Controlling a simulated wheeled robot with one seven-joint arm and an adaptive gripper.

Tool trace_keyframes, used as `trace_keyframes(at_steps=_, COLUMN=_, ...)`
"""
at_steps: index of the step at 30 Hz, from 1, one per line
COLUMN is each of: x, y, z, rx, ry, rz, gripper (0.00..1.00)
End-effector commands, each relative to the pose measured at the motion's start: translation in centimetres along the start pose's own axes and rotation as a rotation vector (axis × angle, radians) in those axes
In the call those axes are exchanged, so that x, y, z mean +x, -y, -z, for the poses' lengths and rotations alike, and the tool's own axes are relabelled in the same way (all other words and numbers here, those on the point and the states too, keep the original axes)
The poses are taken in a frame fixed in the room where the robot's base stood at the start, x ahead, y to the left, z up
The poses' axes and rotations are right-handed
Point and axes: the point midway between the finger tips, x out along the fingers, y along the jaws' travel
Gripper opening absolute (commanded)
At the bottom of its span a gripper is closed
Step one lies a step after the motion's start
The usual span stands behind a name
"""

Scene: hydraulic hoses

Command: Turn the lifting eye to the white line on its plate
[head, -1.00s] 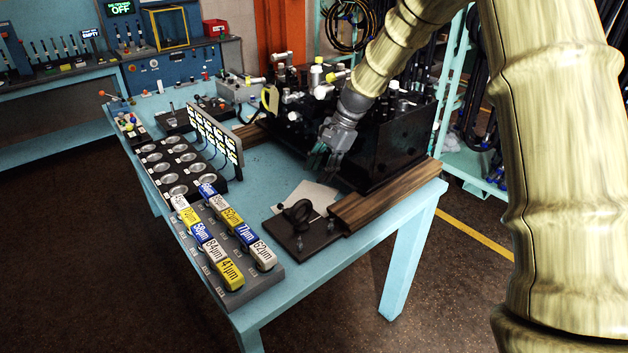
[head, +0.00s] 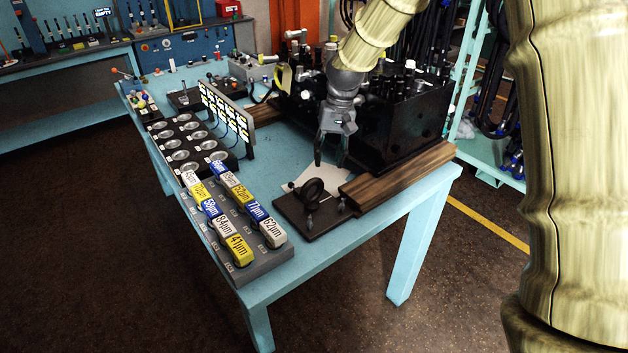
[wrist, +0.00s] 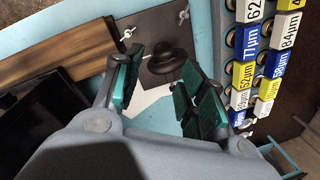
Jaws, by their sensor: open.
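The lifting eye (head: 313,190) is a dark ring standing on a dark square plate (head: 299,226) at the near edge of the blue table. In the wrist view the eye (wrist: 165,62) shows as a dark round shape on the plate (wrist: 193,20), ahead of and between my fingers. My gripper (head: 332,162) points down above and just behind the eye, apart from it. In the wrist view my gripper (wrist: 155,90) is open and empty, with teal finger pads.
A wooden beam (head: 400,182) and the black valve block (head: 410,120) stand close on the right. A rack of labelled yellow, white and blue blocks (head: 240,248) lies at left. White paper (head: 325,174) lies behind the plate. Wing-nut clamps (head: 342,204) stick up from the plate.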

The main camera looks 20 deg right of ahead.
Motion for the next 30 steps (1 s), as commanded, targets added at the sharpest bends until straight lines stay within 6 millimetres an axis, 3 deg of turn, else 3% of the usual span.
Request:
trace_keyframes(at_steps=9, x=0.8, y=1.7, z=-1.3, rx=-0.861, ry=-0.034, rz=-0.247, gripper=0.41)
trace_keyframes(at_steps=18, x=0.8, y=4.3, z=-1.9, rx=-1.664, ry=0.039, rz=-0.494, gripper=0.41)
trace_keyframes(at_steps=24, x=0.7, y=5.8, z=-2.1, rx=-2.023, ry=0.111, rz=-0.610, gripper=0.41)
trace_keyframes(at_steps=30, x=0.8, y=6.3, z=-2.1, rx=-2.139, ry=0.141, rz=-0.647, gripper=0.41)
